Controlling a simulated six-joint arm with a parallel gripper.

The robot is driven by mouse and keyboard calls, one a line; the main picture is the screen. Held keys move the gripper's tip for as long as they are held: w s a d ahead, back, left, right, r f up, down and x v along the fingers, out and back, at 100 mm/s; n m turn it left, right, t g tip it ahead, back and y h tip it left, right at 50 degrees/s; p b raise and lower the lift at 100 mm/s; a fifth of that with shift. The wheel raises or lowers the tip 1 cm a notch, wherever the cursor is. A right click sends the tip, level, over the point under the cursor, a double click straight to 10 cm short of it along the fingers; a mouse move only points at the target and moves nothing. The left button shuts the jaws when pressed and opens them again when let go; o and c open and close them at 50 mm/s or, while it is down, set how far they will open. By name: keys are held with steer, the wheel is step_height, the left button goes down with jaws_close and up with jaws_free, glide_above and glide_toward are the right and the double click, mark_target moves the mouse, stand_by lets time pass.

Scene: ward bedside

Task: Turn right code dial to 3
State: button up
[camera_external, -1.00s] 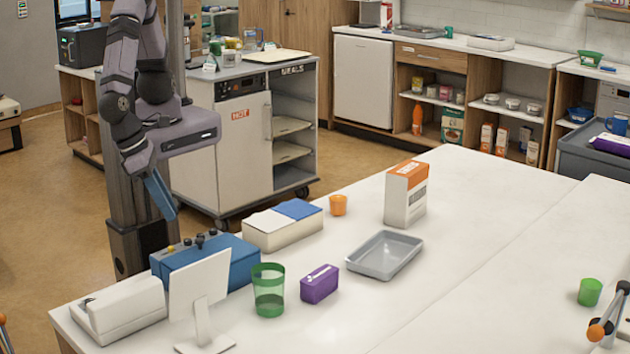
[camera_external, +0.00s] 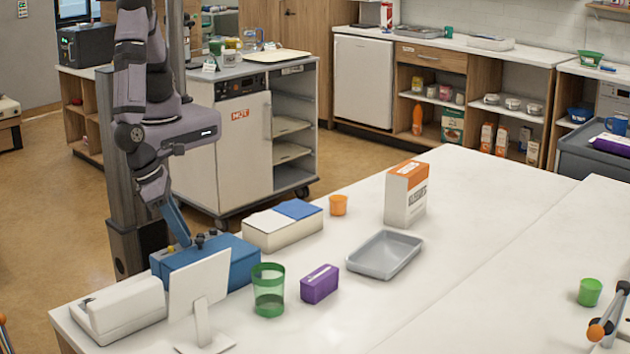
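A blue box (camera_external: 222,265) with several small dark and yellow knobs on its top stands at the near left of the white table. One dark knob (camera_external: 200,239) shows on its top edge; which knob is the right code dial I cannot tell from here. My gripper (camera_external: 186,240) points down at the top of the blue box, close to the knobs. Its fingertips are small and partly merged with the box, so I cannot see whether they are open, shut or touching a knob.
A white screen (camera_external: 200,287) on a stand is in front of the box, with a white device (camera_external: 118,310) to its left. A green cup (camera_external: 268,290), purple box (camera_external: 319,284) and cream-and-blue box (camera_external: 283,230) stand to the right. A grey tray (camera_external: 384,255) lies beyond.

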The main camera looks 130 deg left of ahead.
jaws_close()
steer(key=m+b, duration=0.1)
steer(key=m, duration=0.1)
steer(key=m+t+h+b, duration=0.1)
steer(key=m+b, duration=0.1)
steer(key=m, duration=0.1)
steer(key=shift+s+a+f+m+h, duration=0.1)
steer(key=shift+s+a+m+h, duration=0.05)
steer(key=shift+a+m+h, duration=0.2)
steer(key=m+h+b, duration=0.1)
steer(key=m, duration=0.2)
steer(key=m+h+b, duration=0.1)
steer(key=m, duration=0.2)
steer(key=shift+a+t, duration=0.2)
steer(key=shift+t, duration=0.2)
steer(key=shift+h, duration=0.25)
jaws_free()
steer(key=shift+r, duration=0.25)
